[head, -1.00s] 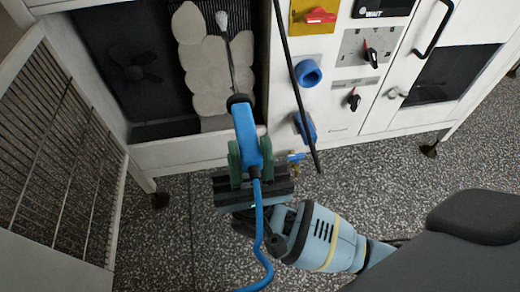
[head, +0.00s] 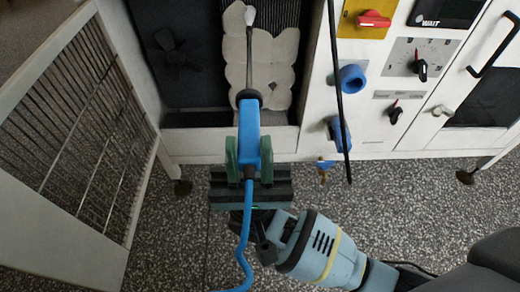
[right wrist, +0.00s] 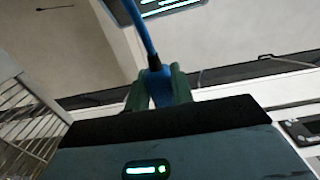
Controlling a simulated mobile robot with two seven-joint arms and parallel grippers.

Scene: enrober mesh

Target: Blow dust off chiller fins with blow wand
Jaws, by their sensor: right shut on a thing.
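The blow wand (head: 249,128) has a blue body, a thin grey tube and a pale tip. My right gripper (head: 249,160) is shut on its body, a green finger on each side. The wand points up the picture into the open cabinet bay, its tip in front of the chiller fins (head: 284,13). Pale, lumpy dust (head: 277,65) covers most of the dark fins; a bare part shows at the upper right. I cannot tell whether the tip touches. In the right wrist view, the fingers hold the wand's blue rear end (right wrist: 156,86). My left gripper is not in view.
A dark fan (head: 175,50) is left of the fins. An open mesh door (head: 75,130) stands at the left. A black cable (head: 340,90) hangs before the control panel. A blue hose (head: 243,240) trails from the wand. Speckled floor lies below.

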